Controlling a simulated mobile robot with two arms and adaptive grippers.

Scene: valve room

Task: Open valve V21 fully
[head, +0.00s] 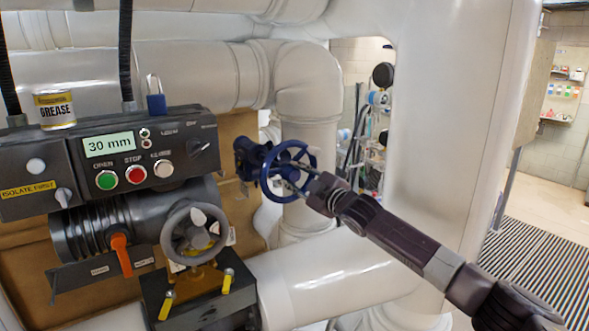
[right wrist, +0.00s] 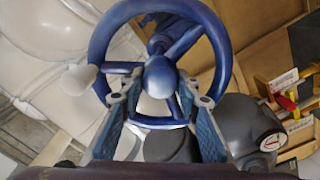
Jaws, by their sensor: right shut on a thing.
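A blue spoked handwheel (head: 266,176) is on a blue valve at the middle of the head view. In the right wrist view the wheel (right wrist: 101,45) fills the upper middle, with its round hub facing me. My right gripper (head: 306,182) reaches it from the lower right. In the right wrist view its fingers (right wrist: 158,95) lie on either side below the hub, shut on the wheel; the exact contact is partly hidden. No V21 tag is readable. My left gripper is out of view.
A grey control box (head: 118,156) left shows 30 mm, with OPEN, STOP and CLOSE buttons. Below it are an orange lever (head: 121,254) and a grey handwheel (head: 167,236). A grease can (head: 54,110) stands on top. Large white pipes (head: 465,120) surround the wheel.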

